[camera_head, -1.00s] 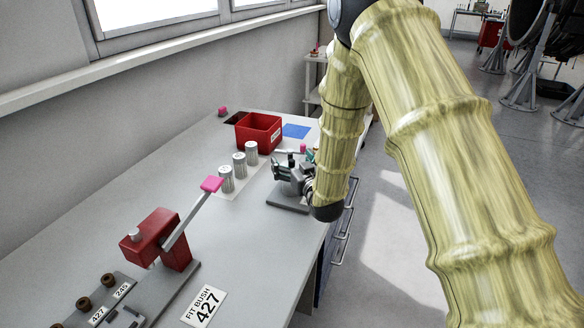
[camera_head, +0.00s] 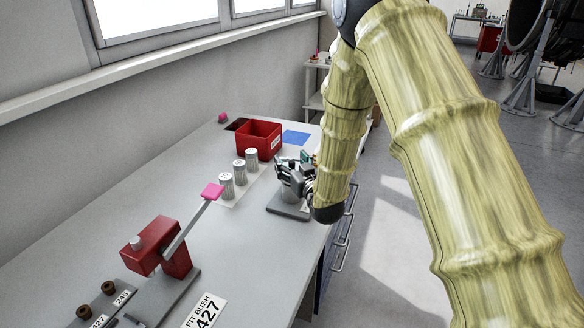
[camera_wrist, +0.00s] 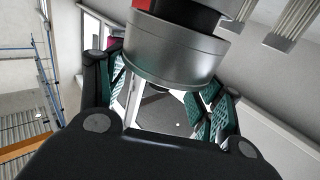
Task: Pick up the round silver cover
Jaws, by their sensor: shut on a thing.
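The round silver cover (camera_wrist: 172,52) fills the upper middle of the wrist view, a smooth metal cylinder with a rim. My gripper (camera_wrist: 168,82) has its green-padded fingers on either side of it and is shut on it. In the head view my gripper (camera_head: 292,172) is at the right edge of the bench, over a dark grey base plate (camera_head: 284,208). The cover is mostly hidden there by the gripper. I cannot tell whether it is clear of the plate.
Several ribbed silver cylinders (camera_head: 239,172) stand just left of my gripper. A red bin (camera_head: 259,138) and a blue mat (camera_head: 296,138) lie behind. A red lever press (camera_head: 165,245) with a pink handle stands in front. The bench middle is clear.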

